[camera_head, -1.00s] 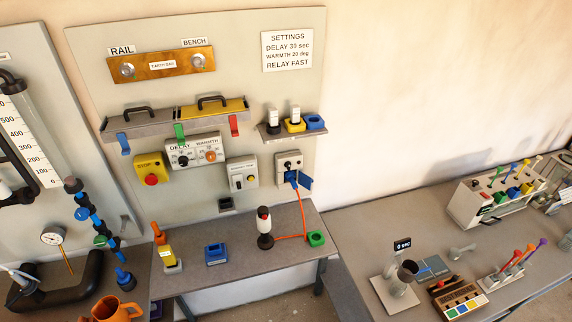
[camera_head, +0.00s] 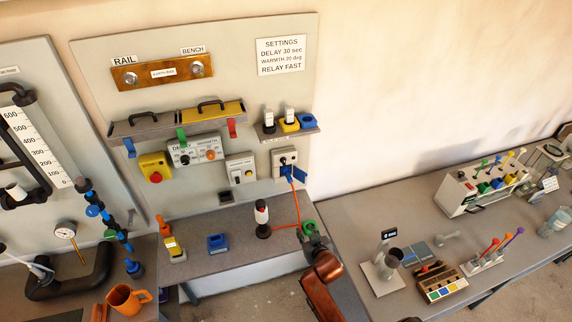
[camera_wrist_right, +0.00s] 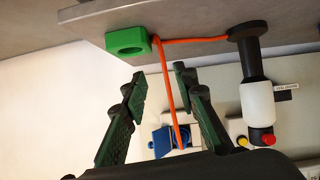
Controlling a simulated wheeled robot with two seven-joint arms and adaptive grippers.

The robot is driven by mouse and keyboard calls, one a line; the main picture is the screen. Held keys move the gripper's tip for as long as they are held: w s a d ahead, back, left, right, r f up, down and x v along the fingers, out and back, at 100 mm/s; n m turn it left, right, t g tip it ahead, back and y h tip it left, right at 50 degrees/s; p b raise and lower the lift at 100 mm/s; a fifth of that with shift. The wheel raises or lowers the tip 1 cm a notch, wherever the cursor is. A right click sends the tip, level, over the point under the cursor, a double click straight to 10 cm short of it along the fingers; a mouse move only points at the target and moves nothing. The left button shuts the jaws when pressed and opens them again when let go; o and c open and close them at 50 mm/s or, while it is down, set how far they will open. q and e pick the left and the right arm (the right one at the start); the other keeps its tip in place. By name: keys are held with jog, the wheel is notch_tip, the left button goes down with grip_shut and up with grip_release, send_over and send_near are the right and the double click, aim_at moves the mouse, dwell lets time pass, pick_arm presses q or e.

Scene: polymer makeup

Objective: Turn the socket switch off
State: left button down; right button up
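The socket (camera_head: 285,158) is a pale box with a dark round knob-like part, low on the right of the upright panel. A blue plug (camera_head: 287,171) sits at its lower part, with an orange cord (camera_head: 299,208) running down. My right gripper (camera_head: 314,236) is below the socket, near the bench's right end and the green block. In the right wrist view my right gripper (camera_wrist_right: 160,73) has its two green fingers apart, with nothing held. The blue plug (camera_wrist_right: 160,142) shows beyond them; the socket's switch is not clear there. My left gripper is not in view.
A green block (camera_wrist_right: 128,41) and a black, white and red indicator (camera_head: 262,217) stand on the bench near my right gripper. Above the socket is a shelf (camera_head: 287,132) with several blocks. A second table (camera_head: 350,220) is to the right.

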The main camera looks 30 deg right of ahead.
jog(key=w+r+t, duration=0.3)
jog(key=w+r, duration=0.3)
jog(key=r, duration=0.2)
jog(key=t+p, duration=0.1)
jog(key=t, duration=0.2)
send_near(284, 162)
jog(key=shift+m+h, duration=0.4)
jog(key=p+x, duration=0.1)
jog(key=x, duration=0.6)
jog(key=shift+w+f, duration=0.15)
jog(key=shift+w, duration=0.15)
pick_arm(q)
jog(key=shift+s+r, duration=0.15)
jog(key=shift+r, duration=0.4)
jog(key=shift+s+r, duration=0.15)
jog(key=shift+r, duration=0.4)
pick_arm(e)
jog(key=shift+w, duration=0.35)
grip_shut()
